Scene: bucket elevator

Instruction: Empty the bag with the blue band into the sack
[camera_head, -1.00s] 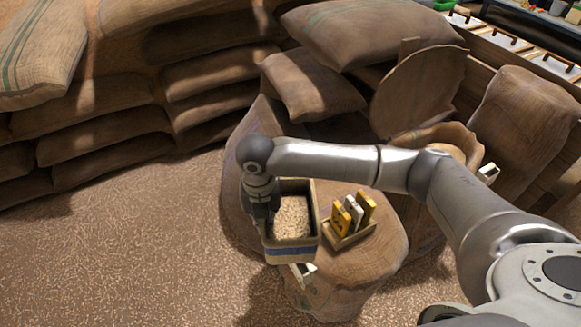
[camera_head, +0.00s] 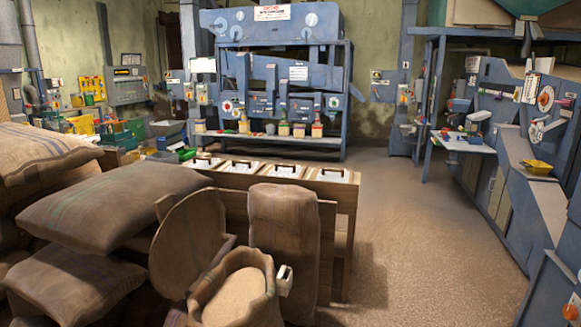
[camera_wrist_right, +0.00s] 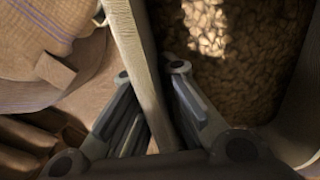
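In the right wrist view, the bag's pale upright wall (camera_wrist_right: 138,60) runs between the fingers of my right gripper (camera_wrist_right: 152,72). The fingers are shut on this wall near its rim. Brown grain (camera_wrist_right: 225,70) lies inside the bag, partly in bright light. The blue band is not visible now. In the head view, an open burlap sack (camera_head: 208,282) with a rolled rim stands at the bottom, with pale grain inside. A white clip or tag sits at its right rim. Neither gripper shows in the head view.
Full sacks (camera_head: 112,205) are stacked at the left. A round wooden lid (camera_head: 188,242) and an upright full sack (camera_head: 284,232) stand behind the open sack. A wooden bin with white-topped lids (camera_head: 282,171) is beyond them. Clear floor (camera_head: 415,235) lies to the right.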

